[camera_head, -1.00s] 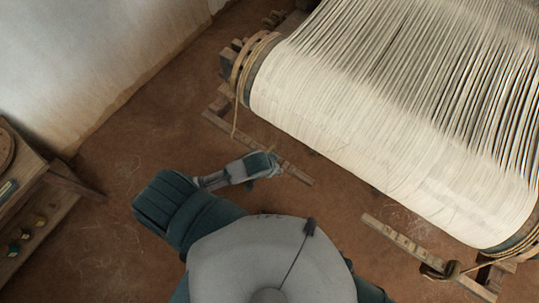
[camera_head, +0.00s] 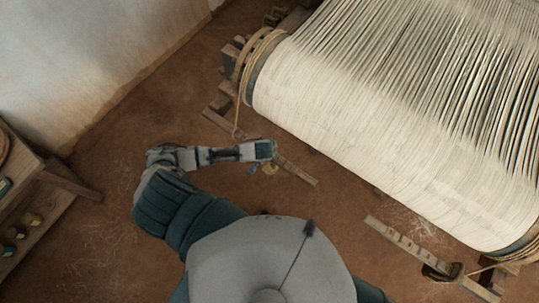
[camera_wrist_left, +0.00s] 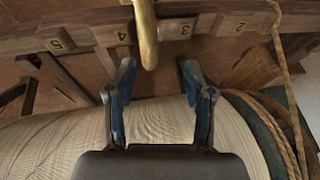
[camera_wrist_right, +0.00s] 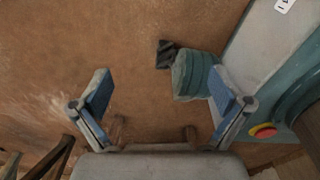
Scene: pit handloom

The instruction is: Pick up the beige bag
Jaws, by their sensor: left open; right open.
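I cannot make out a beige bag in any view. My left arm reaches out over the floor in the head view, its gripper (camera_head: 266,168) small and near the left end of the loom. In the left wrist view the left gripper (camera_wrist_left: 156,66) is open, its two blue-grey fingers apart, with no object held. A curved brass-coloured piece (camera_wrist_left: 147,35) shows just beyond and between the fingertips. My right gripper (camera_wrist_right: 160,82) is open and empty over bare floor in the right wrist view; it is hidden in the head view.
The loom's cream warp roll (camera_head: 350,120) fills the upper right. A numbered wooden beam (camera_wrist_left: 200,27) and a rope (camera_wrist_left: 287,80) show in the left wrist view. A wooden bench (camera_head: 40,215) stands at left. Floor (camera_head: 130,120) between bench and loom is clear.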

